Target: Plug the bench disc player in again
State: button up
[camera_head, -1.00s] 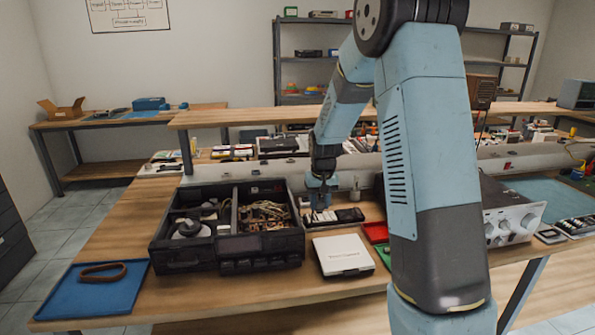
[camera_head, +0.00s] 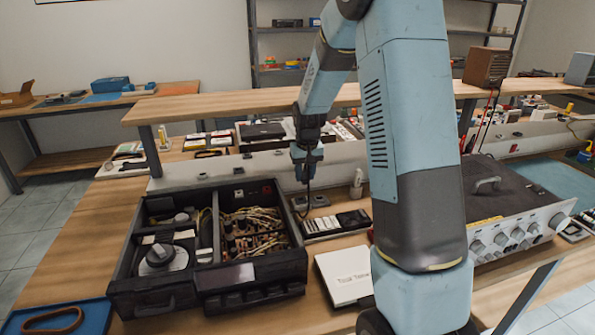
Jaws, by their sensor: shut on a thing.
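The disc player (camera_head: 152,306) is a black case without its lid, on the bench at left. A round disc mechanism shows in its left half and tangled wires in its right half. My gripper (camera_head: 306,178) is shut just in front of the grey socket rail (camera_head: 215,172), to the right of the player's back corner. A thin dark cord (camera_head: 308,203) hangs below the fingers. The plug in the fingers is small, dark and mostly hidden by them. I cannot tell whether it touches the rail.
A white booklet or box (camera_head: 345,277) lies right of the player. A blue tray (camera_head: 92,318) with a brown loop is at front left. A knobbed amplifier (camera_head: 520,228) stands at right.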

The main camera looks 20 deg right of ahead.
jog(key=shift+a, duration=0.65)
jog(key=shift+f, duration=0.15)
jog(key=shift+f, duration=2.25)
jog(key=shift+f, duration=0.95)
dwell(2.2)
jog(key=o, duration=1)
jog(key=shift+o, duration=0.2)
jog(key=shift+r, duration=0.15)
